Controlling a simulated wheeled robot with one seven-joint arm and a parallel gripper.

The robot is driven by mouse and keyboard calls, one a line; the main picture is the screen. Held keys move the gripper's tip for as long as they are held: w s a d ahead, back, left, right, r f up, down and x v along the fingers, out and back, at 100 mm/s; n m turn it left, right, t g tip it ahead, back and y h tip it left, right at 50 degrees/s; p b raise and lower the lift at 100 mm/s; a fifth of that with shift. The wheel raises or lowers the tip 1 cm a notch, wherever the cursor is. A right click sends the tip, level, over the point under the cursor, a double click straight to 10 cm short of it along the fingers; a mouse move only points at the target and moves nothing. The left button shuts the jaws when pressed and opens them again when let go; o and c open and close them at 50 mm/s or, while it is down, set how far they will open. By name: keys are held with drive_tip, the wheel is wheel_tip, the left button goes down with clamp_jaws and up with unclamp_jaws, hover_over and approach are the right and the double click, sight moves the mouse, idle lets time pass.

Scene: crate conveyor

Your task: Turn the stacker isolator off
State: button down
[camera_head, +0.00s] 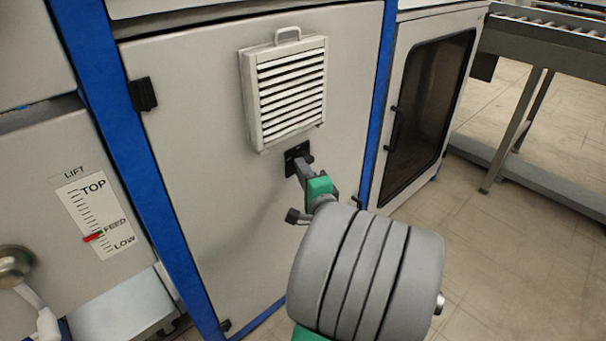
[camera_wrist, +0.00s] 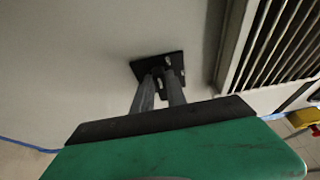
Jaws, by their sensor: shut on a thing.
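The stacker isolator (camera_head: 296,152) is a small black switch on the pale cabinet door, just below the louvred vent. In the wrist view its square black plate (camera_wrist: 174,64) shows with pale marks on it. My gripper (camera_head: 303,170) reaches the switch, and its two grey fingers (camera_wrist: 160,88) are closed on the black knob at the plate's centre. The fingers hide most of the knob, so its exact angle is hard to tell.
The louvred vent (camera_head: 289,92) with a handle stands out from the door just above. A lift scale (camera_head: 95,210) and round knob (camera_head: 15,265) are at the left. A dark-windowed cabinet (camera_head: 420,110) and roller conveyor (camera_head: 550,45) stand right. Open floor (camera_head: 500,270) lies at the lower right.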

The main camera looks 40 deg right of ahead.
drive_tip(key=c, duration=1.3)
unclamp_jaws()
drive_tip(key=shift+c, duration=0.2)
drive_tip(key=v, duration=0.8)
drive_tip(key=shift+p, duration=0.4)
drive_tip(key=shift+w, duration=0.15)
